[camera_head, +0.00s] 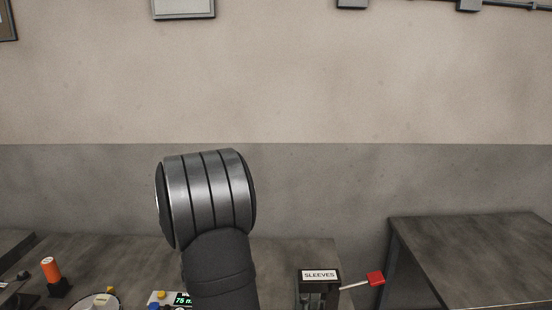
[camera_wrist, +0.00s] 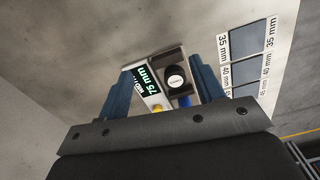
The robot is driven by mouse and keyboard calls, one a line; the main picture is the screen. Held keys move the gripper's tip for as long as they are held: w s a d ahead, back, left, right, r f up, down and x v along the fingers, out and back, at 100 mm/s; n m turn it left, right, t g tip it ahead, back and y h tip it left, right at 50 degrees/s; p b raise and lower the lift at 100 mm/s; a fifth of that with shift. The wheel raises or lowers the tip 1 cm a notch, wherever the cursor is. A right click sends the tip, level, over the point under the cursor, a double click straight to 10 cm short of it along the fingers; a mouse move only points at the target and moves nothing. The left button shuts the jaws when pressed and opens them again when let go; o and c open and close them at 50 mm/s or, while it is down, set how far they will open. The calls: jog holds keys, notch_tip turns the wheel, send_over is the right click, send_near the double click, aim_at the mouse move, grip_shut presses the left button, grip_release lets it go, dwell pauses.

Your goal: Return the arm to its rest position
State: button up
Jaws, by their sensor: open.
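My gripper (camera_wrist: 160,75) shows in the wrist view, with two blue fingers spread apart and nothing held between them. Beyond the fingers a measuring device with a green "75 mm" display (camera_wrist: 146,80) lies on the grey bench. It has a round black part, a yellow button and a blue button. In the head view my arm rises from the bottom edge left of centre, and my gripper is out of sight. The device display (camera_head: 182,299) shows there just left of my arm, partly hidden by it.
A dispenser labelled "SLEEVES" (camera_head: 319,276) with a red-ended lever (camera_head: 375,278) stands right of my arm. An orange cylinder (camera_head: 51,268) stands at the left. A second table (camera_head: 480,255) is at the right. A size chart (camera_wrist: 247,65) lies beside the device.

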jog(key=w+a+r+m, duration=0.2)
jog(key=w+a+m, duration=0.1)
jog(key=a, duration=1)
jog(key=w+a+r+m, duration=0.1)
jog(key=w+a+m, duration=0.25)
jog(key=a, duration=0.85)
jog(key=s+a+f, duration=0.1)
jog(key=a+f, duration=0.3)
jog(key=a, duration=0.3)
jog(key=shift+s+a+f, duration=0.15)
jog(key=shift+s+f, duration=0.15)
jog(key=shift+s, duration=0.05)
jog(key=shift+n, duration=0.25)
